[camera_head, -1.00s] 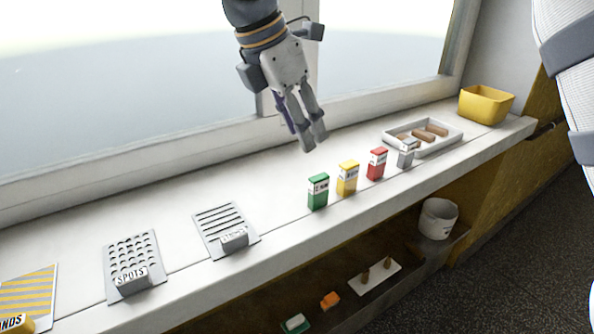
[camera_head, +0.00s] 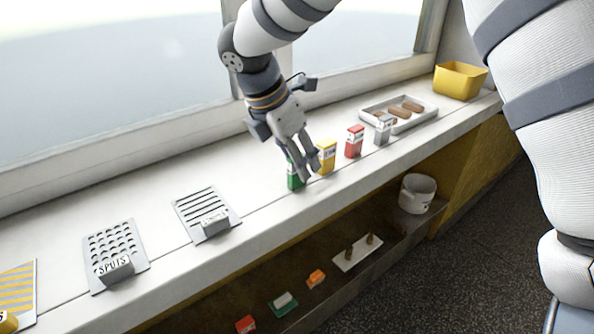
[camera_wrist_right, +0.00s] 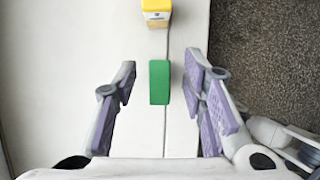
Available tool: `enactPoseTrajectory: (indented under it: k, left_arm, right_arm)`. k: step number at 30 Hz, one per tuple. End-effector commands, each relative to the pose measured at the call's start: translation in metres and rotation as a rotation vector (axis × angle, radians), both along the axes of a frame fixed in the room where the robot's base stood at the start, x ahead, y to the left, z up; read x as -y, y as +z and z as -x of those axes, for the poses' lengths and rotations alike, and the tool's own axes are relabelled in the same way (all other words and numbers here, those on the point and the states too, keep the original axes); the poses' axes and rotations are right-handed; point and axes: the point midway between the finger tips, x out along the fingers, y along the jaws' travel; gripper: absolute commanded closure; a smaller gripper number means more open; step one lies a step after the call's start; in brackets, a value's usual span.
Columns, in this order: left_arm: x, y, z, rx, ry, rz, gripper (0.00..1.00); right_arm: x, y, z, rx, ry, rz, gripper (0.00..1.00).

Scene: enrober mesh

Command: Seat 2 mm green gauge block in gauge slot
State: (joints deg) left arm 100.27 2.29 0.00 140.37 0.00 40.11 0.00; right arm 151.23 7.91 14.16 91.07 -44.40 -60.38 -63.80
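The green gauge block (camera_head: 293,181) stands upright on the white sill, partly hidden by my right gripper (camera_head: 306,173). In the right wrist view the green block (camera_wrist_right: 159,82) lies between the two fingertips, with a gap on each side. My right gripper (camera_wrist_right: 160,88) is open, with its purple-padded fingers spread and not touching the block. I cannot make out which thing is the gauge slot. My left gripper is not in view.
Yellow (camera_head: 327,156), red (camera_head: 354,141) and grey (camera_head: 383,129) blocks stand in a row to the right. A white tray (camera_head: 434,108) and yellow bin (camera_head: 460,80) are beyond. A striped-slot plate (camera_head: 184,207) and SPOTS plate (camera_head: 95,243) lie left, with clear sill between.

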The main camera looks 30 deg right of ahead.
Motion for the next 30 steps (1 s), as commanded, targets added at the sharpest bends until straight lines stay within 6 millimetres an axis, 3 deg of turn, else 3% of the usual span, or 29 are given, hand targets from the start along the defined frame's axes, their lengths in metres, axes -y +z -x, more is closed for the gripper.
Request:
enactPoseTrajectory:
  k: [1, 5, 17, 20, 23, 30]
  left_arm:
    - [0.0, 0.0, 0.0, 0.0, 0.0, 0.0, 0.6]
    - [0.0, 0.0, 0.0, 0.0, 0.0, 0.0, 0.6]
    - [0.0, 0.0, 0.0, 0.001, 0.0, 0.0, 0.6]
    - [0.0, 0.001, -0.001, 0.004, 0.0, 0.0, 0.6]
    - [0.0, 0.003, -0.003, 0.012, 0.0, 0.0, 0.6]
    - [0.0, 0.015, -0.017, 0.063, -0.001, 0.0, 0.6]
  right_arm:
    - [0.0, 0.0, 0.0, 0.0, 0.0, 0.0, 0.71]
    - [0.0, 0.001, 0.0, 0.0, 0.0, 0.0, 1.0]
    - [0.0, 0.004, 0.0, 0.003, -0.001, 0.001, 1.0]
    - [0.0, 0.016, -0.001, 0.004, -0.002, 0.002, 1.0]
    - [-0.003, 0.039, 0.001, 0.006, 0.0, 0.0, 1.0]
    - [-0.048, 0.103, 0.038, 0.012, 0.004, 0.002, 1.0]
